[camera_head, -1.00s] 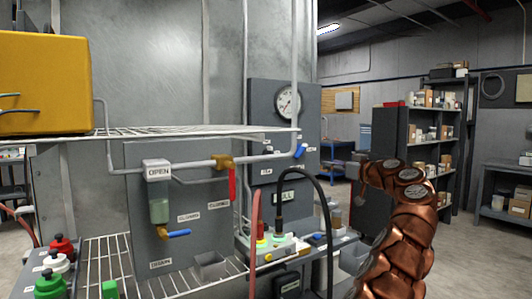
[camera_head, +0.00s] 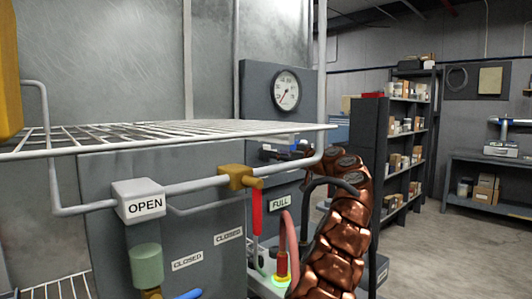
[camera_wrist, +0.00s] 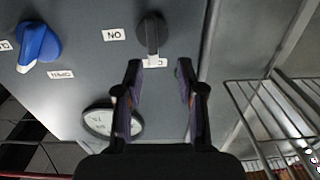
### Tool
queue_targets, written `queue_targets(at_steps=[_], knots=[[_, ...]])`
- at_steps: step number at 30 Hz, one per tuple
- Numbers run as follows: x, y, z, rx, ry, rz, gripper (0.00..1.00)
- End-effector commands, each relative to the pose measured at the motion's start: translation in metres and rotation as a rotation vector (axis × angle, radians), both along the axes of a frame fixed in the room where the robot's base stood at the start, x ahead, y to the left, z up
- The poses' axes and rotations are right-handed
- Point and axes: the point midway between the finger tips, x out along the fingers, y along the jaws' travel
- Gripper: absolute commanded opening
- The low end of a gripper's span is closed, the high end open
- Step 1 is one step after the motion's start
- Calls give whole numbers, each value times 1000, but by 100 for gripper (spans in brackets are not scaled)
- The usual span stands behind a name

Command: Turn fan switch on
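The fan switch appears to be the black knob (camera_wrist: 152,33) on the grey panel in the wrist view. Its handle points down in that view, at a white label (camera_wrist: 155,61) partly hidden by a finger. An upside-down ON label (camera_wrist: 114,34) is beside it. My gripper (camera_wrist: 158,70) is open and empty, with its two fingertips just short of the knob, one to each side of the handle's line. In the head view my copper arm reaches to the dark panel (camera_head: 258,95) under the gauge, and the knob is hidden or too small there.
A blue knob (camera_wrist: 38,43) is on the same panel. A round gauge (camera_head: 286,90) is above in the head view. A wire shelf (camera_head: 130,138) and a pipe with a red-handled valve (camera_head: 257,212) are left of my arm. Open floor (camera_head: 450,235) is at right.

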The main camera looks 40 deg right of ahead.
Motion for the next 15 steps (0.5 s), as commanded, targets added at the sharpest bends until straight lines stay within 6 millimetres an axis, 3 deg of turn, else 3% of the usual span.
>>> queue_targets(at_steps=[4, 15], knots=[[14, -10, -1, 0, 7, -14, 39], [51, -11, -1, 1, 4, -14, 39]])
